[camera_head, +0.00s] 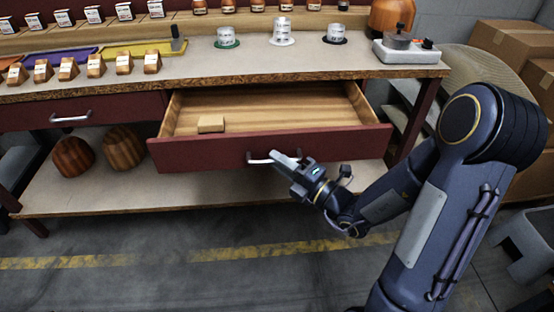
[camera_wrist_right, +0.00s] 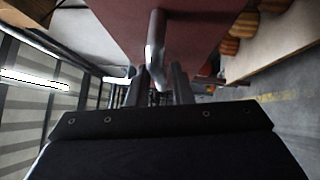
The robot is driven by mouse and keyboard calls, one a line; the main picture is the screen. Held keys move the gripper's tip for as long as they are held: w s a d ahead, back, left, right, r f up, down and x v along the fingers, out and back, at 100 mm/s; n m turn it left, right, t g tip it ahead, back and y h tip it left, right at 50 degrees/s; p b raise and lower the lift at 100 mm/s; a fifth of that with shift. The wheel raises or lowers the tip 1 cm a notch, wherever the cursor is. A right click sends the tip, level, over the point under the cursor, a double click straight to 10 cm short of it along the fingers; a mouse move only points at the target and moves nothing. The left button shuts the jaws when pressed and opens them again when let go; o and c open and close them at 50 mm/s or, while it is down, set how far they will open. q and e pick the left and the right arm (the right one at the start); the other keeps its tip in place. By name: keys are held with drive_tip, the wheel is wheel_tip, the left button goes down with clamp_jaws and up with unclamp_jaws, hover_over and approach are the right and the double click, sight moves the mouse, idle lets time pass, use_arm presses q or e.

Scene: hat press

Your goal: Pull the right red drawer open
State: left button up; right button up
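The right red drawer (camera_head: 210,155) is pulled out from under the workbench in the head view, and its wooden inside shows. A small wooden block (camera_head: 211,124) lies in it. My right gripper (camera_head: 280,163) is at the silver handle (camera_head: 258,159) on the drawer front. In the right wrist view, the handle (camera_wrist_right: 156,45) runs down between the two dark fingers (camera_wrist_right: 160,85). Whether both fingers press on the bar is hard to see. The left gripper is in neither view.
The closed left red drawer (camera_head: 100,112) has its own handle (camera_head: 70,118). Wooden hat forms (camera_head: 123,147) stand on the lower shelf (camera_head: 110,190). Cardboard boxes (camera_head: 510,45) are stacked at the right. The floor (camera_head: 190,280) in front is clear.

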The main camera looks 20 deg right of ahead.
drive_tip(key=r+v, duration=0.1)
drive_tip(key=v, duration=0.5)
drive_tip(key=shift+s+d+f+p, duration=0.2)
drive_tip(key=shift+s+f+p, duration=0.2)
drive_tip(key=shift+f, duration=0.1)
drive_tip(key=s+a+r+n+g+y, duration=0.45)
drive_tip(key=a+n+g+y, duration=0.2)
drive_tip(key=n, duration=0.55)
drive_tip(key=s+a+f+n+g+h, duration=0.2)
drive_tip(key=s+n+g+h, duration=0.3)
drive_tip(key=n, duration=0.6)
drive_tip(key=s+a+f+n+g+h, duration=0.15)
drive_tip(key=s+n+g, duration=0.25)
drive_tip(key=s+n, duration=0.5)
drive_tip(key=w+d+n+t+h, duration=0.35)
drive_tip(key=d+n+h, duration=0.35)
drive_tip(key=n, duration=0.6)
wheel_tip(320, 180, up, 28)
drive_tip(key=s+y+p, duration=0.1)
drive_tip(key=p, duration=2.7)
drive_tip(key=shift+d, duration=0.15)
